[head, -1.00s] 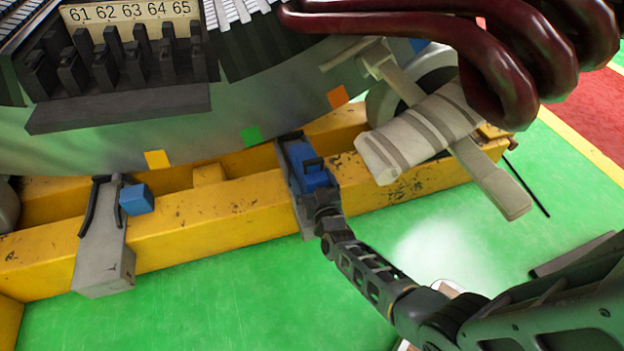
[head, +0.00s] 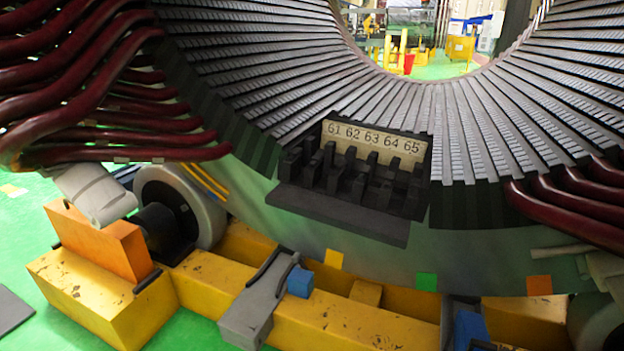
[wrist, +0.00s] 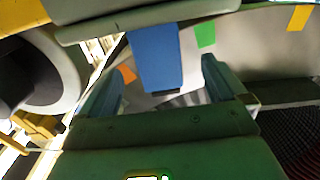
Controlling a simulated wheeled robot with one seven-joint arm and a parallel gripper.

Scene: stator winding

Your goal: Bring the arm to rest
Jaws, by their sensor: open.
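My gripper (wrist: 162,88) shows in the wrist view with its two fingers apart, one at the left and one at the right. I see nothing held between them. A blue piece (wrist: 155,58) lies beyond the fingers in that view; I cannot tell whether it touches them. In the head view, a blue part (head: 470,327) shows at the bottom edge by a grey bracket on the yellow beam. My arm is almost wholly out of the head view, so its pose cannot be told.
The large stator (head: 340,225) fills the head view, with a numbered slot block (head: 372,145) and dark red coils (head: 60,75). A yellow support beam (head: 340,325) runs below it, with a grey bracket (head: 255,305), a roller (head: 180,205) and an orange block (head: 108,242). Green floor shows at left.

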